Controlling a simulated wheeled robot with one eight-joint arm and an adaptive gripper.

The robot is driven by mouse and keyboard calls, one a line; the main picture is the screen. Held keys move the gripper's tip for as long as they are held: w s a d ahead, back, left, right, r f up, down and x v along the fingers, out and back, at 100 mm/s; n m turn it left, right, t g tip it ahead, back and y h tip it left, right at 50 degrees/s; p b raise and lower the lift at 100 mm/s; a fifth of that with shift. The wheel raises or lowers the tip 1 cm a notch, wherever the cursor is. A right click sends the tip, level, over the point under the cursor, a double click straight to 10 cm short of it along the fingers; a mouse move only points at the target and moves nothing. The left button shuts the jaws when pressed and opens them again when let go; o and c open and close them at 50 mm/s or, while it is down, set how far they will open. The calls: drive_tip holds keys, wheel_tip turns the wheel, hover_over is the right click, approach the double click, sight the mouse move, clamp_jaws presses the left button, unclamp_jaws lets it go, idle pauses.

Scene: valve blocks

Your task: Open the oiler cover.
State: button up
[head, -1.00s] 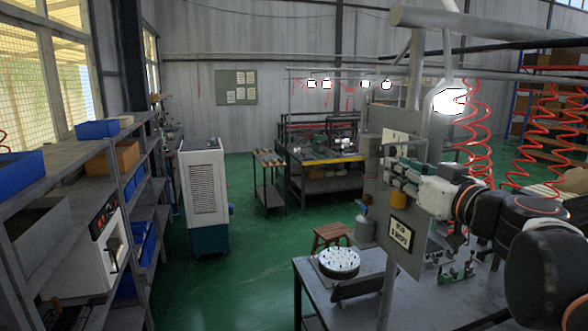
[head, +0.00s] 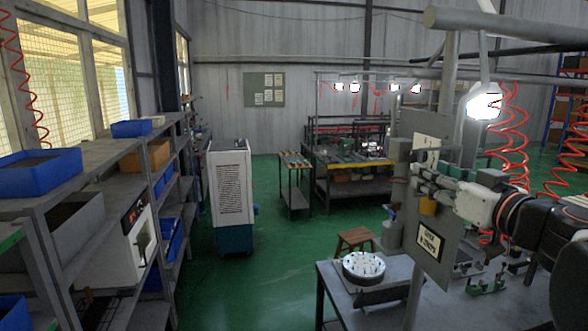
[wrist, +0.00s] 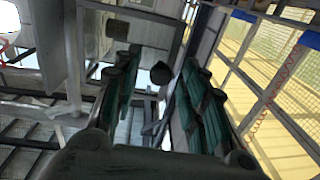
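My gripper (head: 418,172) reaches left from the right side in the head view, in front of an upright grey panel (head: 432,270). Its green-padded fingers stand apart in the wrist view (wrist: 152,82), with nothing held between them. A small dark rounded part (wrist: 160,73) shows in the gap, beyond the fingertips; I cannot tell whether it is the oiler cover.
A metal table (head: 343,300) below the panel holds a round white-topped fixture (head: 363,266) and small green parts (head: 487,285). Shelves with blue bins (head: 40,172) line the left. A white cabinet (head: 230,185) stands on the green floor (head: 275,255), which is open in the middle.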

drive_tip(key=shift+s, duration=0.15)
drive_tip(key=s+d, duration=0.2)
drive_tip(key=s, duration=0.9)
drive_tip(key=shift+s, duration=0.25)
drive_tip(key=shift+d, duration=0.1)
drive_tip(key=w+d+f+m+g+h+b, duration=0.1)
drive_tip(key=w+d+f+m+h+b, duration=0.3)
drive_tip(key=f+b, duration=0.85)
drive_tip(key=s+f+m+g+h+b, duration=0.1)
drive_tip(key=f+m+h+b, duration=0.2)
drive_tip(key=f+h+b, duration=0.9)
drive_tip(key=s+a+f+n+g+y+b, duration=0.1)
drive_tip(key=s+a+f+g+y+b, duration=0.1)
drive_tip(key=f, duration=1)
drive_tip(key=s+a+f+n+g+y+b, duration=0.2)
drive_tip(key=s+a+f+g+y+b, duration=0.1)
drive_tip(key=a+f, duration=0.6)
drive_tip(key=s+a+f+n+g+y+b, duration=0.2)
drive_tip(key=a+f+y+b, duration=0.4)
drive_tip(key=f, duration=1.1)
drive_tip(key=shift+s+a+g+y, duration=0.25)
drive_tip(key=shift+s+g+y, duration=0.3)
drive_tip(key=shift+g+y, duration=0.35)
